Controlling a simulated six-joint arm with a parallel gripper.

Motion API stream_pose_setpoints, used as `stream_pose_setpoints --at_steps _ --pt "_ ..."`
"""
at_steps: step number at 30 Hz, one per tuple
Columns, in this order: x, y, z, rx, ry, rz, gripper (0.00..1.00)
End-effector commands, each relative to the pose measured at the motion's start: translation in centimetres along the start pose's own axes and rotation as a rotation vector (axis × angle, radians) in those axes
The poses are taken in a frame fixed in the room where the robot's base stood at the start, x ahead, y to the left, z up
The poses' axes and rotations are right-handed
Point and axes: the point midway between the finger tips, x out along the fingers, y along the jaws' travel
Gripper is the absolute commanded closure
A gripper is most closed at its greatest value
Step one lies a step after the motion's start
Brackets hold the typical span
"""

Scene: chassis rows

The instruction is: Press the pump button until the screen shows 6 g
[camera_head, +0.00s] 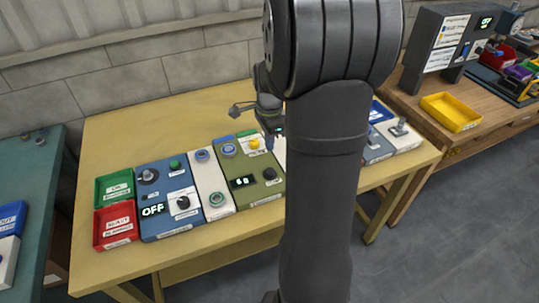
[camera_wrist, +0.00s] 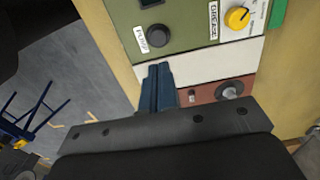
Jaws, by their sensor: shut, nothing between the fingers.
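The olive panel (camera_head: 262,193) on the bench carries a black round button (camera_head: 269,174), a yellow knob (camera_head: 254,143) and a small lit screen (camera_head: 241,182). The screen seems to read "60", but it is too small to be sure. In the wrist view the black button (camera_wrist: 157,32) sits beside a label (camera_wrist: 140,38) that looks like "PUMP". My gripper (camera_wrist: 160,66) is shut and empty. Its fingertips appear over the white panel (camera_wrist: 215,67) next to the olive panel, apart from the button. In the head view my arm hides part of the bench.
A blue panel (camera_head: 156,229) reads "OFF", with a white panel (camera_head: 213,185) beside it. Green (camera_head: 101,191) and red (camera_head: 102,236) trays stand at the left. A brown-red panel (camera_wrist: 205,96) with a knob lies beyond the white strip. Another bench with a yellow bin (camera_head: 450,111) stands right.

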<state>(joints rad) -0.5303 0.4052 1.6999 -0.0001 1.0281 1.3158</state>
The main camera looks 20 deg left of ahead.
Motion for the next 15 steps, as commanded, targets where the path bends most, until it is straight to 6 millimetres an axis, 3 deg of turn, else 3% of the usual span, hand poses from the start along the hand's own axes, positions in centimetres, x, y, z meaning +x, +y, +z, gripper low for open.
stream_pose_setpoints --at_steps 6,15 --pt "-2.0 -0.1 0.0 0.000 0.000 -0.001 1.00" --pt "-2.2 -0.1 0.0 0.000 0.000 -0.001 1.00"
